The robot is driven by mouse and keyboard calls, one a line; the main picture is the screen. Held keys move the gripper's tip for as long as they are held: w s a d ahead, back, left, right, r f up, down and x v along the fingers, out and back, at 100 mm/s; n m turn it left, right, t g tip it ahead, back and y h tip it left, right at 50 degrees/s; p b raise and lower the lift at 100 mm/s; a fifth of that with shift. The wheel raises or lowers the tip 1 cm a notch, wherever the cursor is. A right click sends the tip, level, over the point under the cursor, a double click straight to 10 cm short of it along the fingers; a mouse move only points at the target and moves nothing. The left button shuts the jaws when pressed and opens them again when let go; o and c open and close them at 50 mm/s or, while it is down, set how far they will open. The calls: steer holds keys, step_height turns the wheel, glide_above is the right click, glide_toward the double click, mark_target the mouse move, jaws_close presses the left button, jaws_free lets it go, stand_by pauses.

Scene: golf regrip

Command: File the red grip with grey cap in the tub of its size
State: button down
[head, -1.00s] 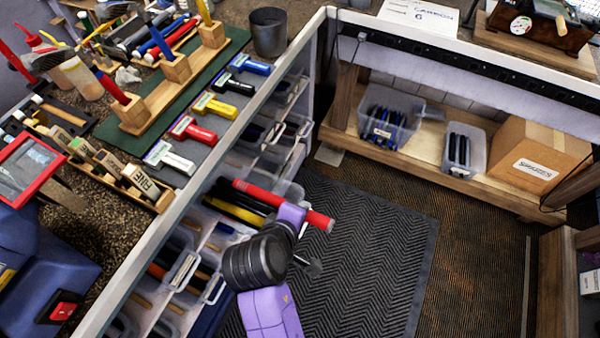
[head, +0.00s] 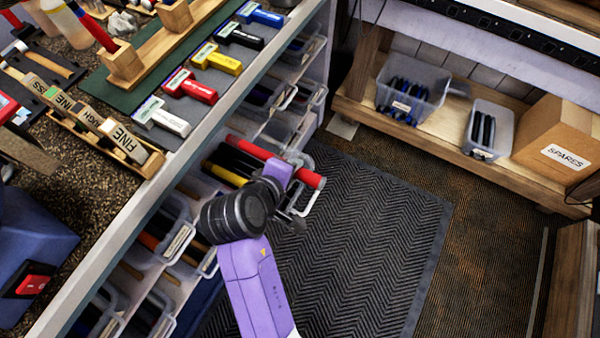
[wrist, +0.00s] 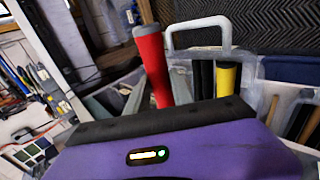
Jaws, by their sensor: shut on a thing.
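A red grip (head: 248,148) with a grey cap (wrist: 146,31) is held by my gripper (head: 280,172) in front of the shelved tubs. In the head view it lies crosswise, its left end over a clear tub with yellow (head: 228,173) and black grips. In the wrist view the red grip (wrist: 153,68) stands beyond my purple gripper, cap end up, beside a pale tub handle (wrist: 200,28). That tub holds a yellow-ended grip (wrist: 226,77) and dark ones. My fingertips are hidden. I cannot tell whether the red grip touches the tub.
More clear tubs (head: 165,230) fill the shelves under the bench. A low shelf at the back right holds a tub of blue grips (head: 405,95), a smaller tub (head: 482,135) and a cardboard box (head: 560,140). The dark mat (head: 370,230) is clear.

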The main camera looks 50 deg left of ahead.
mark_target(262, 158)
steer(key=a+b, duration=0.1)
steer(key=a, duration=0.1)
steer(key=s+a+b, duration=0.1)
steer(key=a+b, duration=0.1)
steer(key=a, duration=0.1)
steer(key=s+a+b, duration=0.1)
steer(key=a+b, duration=0.1)
steer(key=shift+s+a+f, duration=0.1)
steer(key=shift+s+a, duration=0.1)
steer(key=shift+a, duration=0.05)
steer(key=shift+a+f, duration=0.15)
steer(key=shift+f, duration=0.05)
steer(key=shift+f+b, duration=1.35)
steer(key=shift+f, duration=2)
steer(key=c, duration=1)
jaws_free()
steer(key=shift+s, duration=0.1)
steer(key=p+v, duration=0.1)
steer(key=v, duration=0.6)
steer(key=shift+s+r, duration=0.25)
